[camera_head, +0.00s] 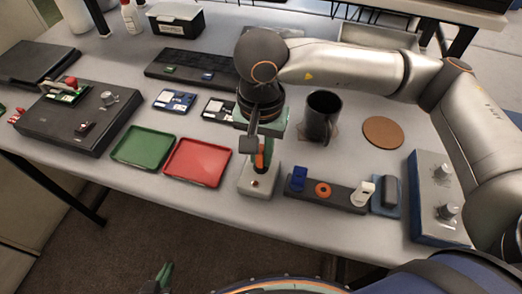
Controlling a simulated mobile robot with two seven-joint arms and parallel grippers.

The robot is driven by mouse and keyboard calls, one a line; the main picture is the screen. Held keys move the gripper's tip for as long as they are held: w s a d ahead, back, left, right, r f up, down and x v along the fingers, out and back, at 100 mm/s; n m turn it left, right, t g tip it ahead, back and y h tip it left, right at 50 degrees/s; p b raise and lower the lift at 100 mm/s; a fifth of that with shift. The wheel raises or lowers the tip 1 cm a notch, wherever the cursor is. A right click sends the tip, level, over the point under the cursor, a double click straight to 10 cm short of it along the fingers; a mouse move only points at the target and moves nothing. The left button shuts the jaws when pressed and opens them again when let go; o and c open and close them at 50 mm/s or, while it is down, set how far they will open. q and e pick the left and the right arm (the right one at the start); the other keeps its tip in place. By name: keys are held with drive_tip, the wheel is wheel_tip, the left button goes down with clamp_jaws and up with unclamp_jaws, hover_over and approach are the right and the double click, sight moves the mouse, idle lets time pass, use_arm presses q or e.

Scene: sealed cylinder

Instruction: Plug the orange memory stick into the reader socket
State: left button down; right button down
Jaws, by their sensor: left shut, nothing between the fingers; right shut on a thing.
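The orange memory stick (260,160) is held upright, tip down, by my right gripper (257,148), which is shut on it. Gripper and stick are directly over the pale reader block (258,184), which has a red dot on its front. The fingers hide much of the stick and the reader's top, so I cannot tell whether the stick touches or enters the socket. My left gripper (162,276), with green fingertips, is shut and empty at the bottom edge, in front of the table and away from the reader.
A dark rack (340,199) right of the reader holds a blue piece (299,177), an orange ring (322,189) and a white piece (362,192). Red (199,184) and green (120,156) trays lie left. A dark mug (320,112) stands behind, near a brown coaster (383,132).

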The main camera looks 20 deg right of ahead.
drive_tip(key=shift+f+b, duration=0.5)
drive_tip(key=shift+b, duration=0.1)
drive_tip(key=c, duration=0.7)
unclamp_jaws()
drive_tip(key=shift+c, duration=0.2)
wheel_tip(320, 180, up, 13)
drive_tip(key=shift+f, duration=0.2)
drive_tip(key=shift+s+f, duration=0.1)
